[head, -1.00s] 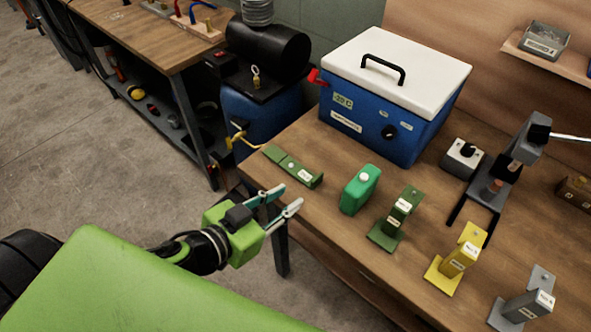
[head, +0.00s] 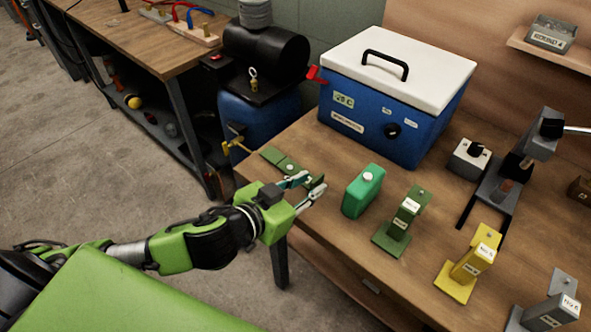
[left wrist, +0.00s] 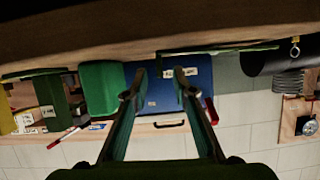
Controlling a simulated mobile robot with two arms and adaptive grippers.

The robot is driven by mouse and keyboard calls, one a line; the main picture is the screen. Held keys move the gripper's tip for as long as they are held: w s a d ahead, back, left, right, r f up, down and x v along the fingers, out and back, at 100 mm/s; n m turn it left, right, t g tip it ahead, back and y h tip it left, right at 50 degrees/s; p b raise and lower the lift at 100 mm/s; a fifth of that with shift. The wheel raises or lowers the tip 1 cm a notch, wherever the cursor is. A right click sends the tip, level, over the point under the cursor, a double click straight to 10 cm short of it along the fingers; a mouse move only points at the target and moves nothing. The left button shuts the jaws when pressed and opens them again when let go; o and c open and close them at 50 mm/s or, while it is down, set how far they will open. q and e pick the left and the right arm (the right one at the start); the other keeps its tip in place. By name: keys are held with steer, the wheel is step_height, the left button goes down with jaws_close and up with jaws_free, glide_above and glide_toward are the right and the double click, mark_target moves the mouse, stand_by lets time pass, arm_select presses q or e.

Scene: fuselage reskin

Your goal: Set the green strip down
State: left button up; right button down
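The green strip (head: 272,155) lies flat on the wooden bench near its left corner, with its right end partly hidden behind my left gripper. In the left wrist view, which is upside down, the strip (left wrist: 230,48) shows edge-on as a thin dark green line against the bench top. My left gripper (head: 306,187) is at the bench's front edge, by the strip's right end. I cannot tell whether a finger touches the strip. My right gripper is in neither view.
A green canister (head: 362,192) stands just right of the gripper. Beyond it are a green stand (head: 404,220), a yellow stand (head: 468,262) and a grey stand (head: 550,310). A blue cooler (head: 370,125) with a white lid stands behind. Bare bench lies between strip and cooler.

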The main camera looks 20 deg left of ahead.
mark_target(316, 180)
arm_select(q)
steer(key=x, duration=0.4)
steer(key=shift+d+r+p, duration=0.1)
steer(key=shift+r+p, duration=0.05)
steer(key=shift+p, duration=0.2)
jaws_close()
steer(key=shift+r, duration=0.1)
